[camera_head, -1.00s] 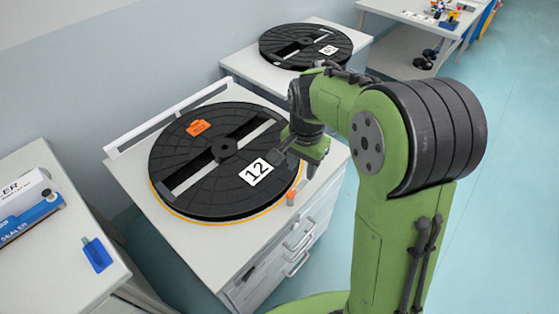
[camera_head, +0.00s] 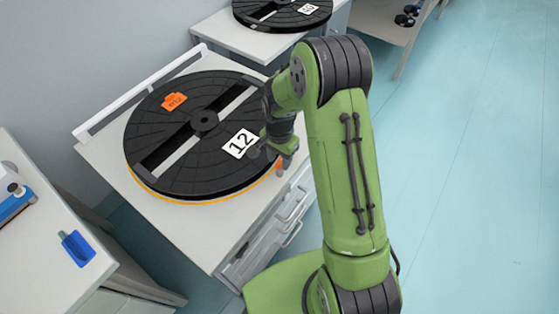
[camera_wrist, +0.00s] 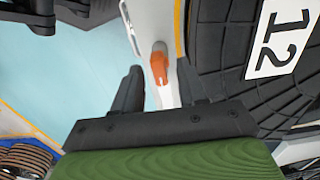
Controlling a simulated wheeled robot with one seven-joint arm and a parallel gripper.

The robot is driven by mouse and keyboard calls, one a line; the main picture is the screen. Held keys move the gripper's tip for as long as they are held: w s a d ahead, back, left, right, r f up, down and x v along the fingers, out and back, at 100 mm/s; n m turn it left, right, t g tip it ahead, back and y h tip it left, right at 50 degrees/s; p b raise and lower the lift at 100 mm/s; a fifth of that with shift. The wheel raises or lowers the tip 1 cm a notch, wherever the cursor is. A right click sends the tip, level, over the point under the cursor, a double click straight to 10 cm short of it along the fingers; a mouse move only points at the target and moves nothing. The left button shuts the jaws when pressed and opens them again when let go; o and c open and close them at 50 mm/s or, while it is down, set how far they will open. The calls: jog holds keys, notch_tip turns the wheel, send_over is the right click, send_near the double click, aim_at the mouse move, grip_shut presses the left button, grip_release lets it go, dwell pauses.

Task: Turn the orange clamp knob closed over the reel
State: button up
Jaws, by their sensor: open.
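The orange clamp knob (camera_wrist: 159,65) shows in the wrist view just beyond the gap between my fingertips, lying along a pale strip with a grey end at its top. In the head view only a sliver of the knob (camera_head: 279,165) shows beside my gripper, at the right edge of the reel. The large black reel (camera_head: 165,133), marked 12, lies flat on its station. My gripper (camera_wrist: 160,85) is open and empty, its dark fingers to either side of the knob's line and apart from each other. In the head view my gripper (camera_head: 284,164) is at the station's right edge.
The station top (camera_head: 205,232) is bare in front of the reel. A white rail (camera_head: 135,95) runs behind it. An orange tag (camera_head: 174,102) lies on the reel. A second reel (camera_head: 282,12) stands on a farther station. A blue item (camera_head: 77,248) lies on the left bench.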

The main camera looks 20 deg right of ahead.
jog(key=shift+f, duration=0.4)
jog(key=shift+r, duration=0.1)
grip_shut()
